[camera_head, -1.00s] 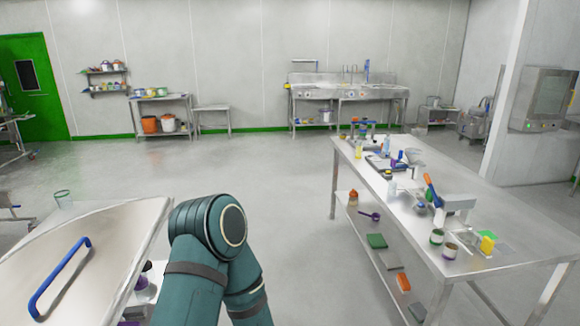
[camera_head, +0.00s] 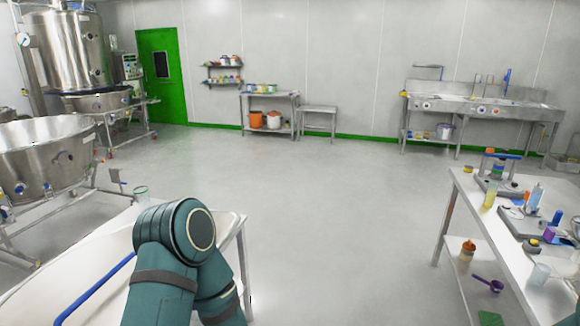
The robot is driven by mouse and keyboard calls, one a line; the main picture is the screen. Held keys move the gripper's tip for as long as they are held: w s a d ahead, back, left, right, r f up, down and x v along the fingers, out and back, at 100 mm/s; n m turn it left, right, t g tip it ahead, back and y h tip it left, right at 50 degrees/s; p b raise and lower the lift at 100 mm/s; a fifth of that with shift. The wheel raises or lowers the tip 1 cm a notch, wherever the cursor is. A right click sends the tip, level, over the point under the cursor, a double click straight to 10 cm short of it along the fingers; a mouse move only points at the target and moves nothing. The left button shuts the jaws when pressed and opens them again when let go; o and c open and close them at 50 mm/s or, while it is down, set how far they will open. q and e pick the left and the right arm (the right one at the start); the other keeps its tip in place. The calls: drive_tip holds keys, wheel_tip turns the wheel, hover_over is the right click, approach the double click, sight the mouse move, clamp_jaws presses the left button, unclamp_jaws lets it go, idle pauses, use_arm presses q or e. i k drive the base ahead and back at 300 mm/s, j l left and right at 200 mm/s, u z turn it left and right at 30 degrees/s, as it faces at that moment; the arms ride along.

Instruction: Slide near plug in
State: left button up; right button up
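No plug that I can make out shows in the head view. One of my teal arm links rises at the bottom, left of the middle, in front of a white-topped bench or cart (camera_head: 60,262) with a blue handle (camera_head: 95,290). Neither gripper shows, so I cannot tell what they hold.
A steel bench (camera_head: 460,215) with bottles and instruments stands at the right. A large steel vessel (camera_head: 40,165) on a frame and processing equipment (camera_head: 75,50) stand at the left. A green door (camera_head: 162,80) and a sink unit (camera_head: 480,110) line the back. The middle floor is clear.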

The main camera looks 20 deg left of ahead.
sight(19, 190)
drive_tip(key=i+l+u, duration=0.1)
drive_tip(key=i, duration=2.95)
drive_tip(key=i+u, duration=0.3)
drive_tip(key=i, duration=0.4)
drive_tip(key=i+l+u, duration=0.25)
drive_tip(key=i, duration=0.45)
drive_tip(key=i+j+u, duration=0.1)
drive_tip(key=i+u, duration=0.2)
drive_tip(key=u, duration=0.15)
drive_tip(key=i+u, duration=0.4)
drive_tip(key=i+l+u, duration=0.1)
drive_tip(key=i+u, duration=0.15)
drive_tip(key=u, duration=0.2)
drive_tip(key=i+j+u, duration=0.15)
drive_tip(key=i+u, duration=0.9)
drive_tip(key=i+l+u, duration=0.15)
drive_tip(key=i+u, duration=0.2)
drive_tip(key=i, duration=0.35)
drive_tip(key=i+l+u, duration=0.35)
drive_tip(key=i, duration=0.3)
drive_tip(key=i+l+u, duration=0.35)
drive_tip(key=i+l, duration=0.2)
drive_tip(key=i+j, duration=0.1)
drive_tip(key=i, duration=0.35)
drive_tip(key=i+j+z, duration=0.15)
drive_tip(key=i, duration=0.25)
